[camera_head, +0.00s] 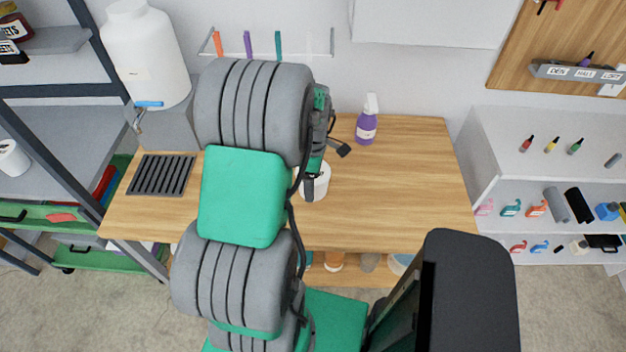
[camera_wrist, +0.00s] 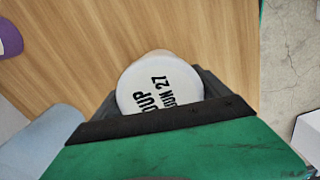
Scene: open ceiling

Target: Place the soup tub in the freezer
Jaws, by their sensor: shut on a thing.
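In the head view the white tub (camera_head: 318,184) shows at the middle of the wooden worktop, partly hidden by my arm. I cannot tell whether it touches the wood or is just above it. I cannot make out a freezer in either view.
A purple spray bottle (camera_head: 367,122) stands at the back of the worktop (camera_head: 410,190). A large white jug (camera_head: 145,55) and a dark drain grate (camera_head: 161,174) are at the left. A white shelf with small bottles (camera_head: 545,165) stands at the right. The worktop's right part is clear.

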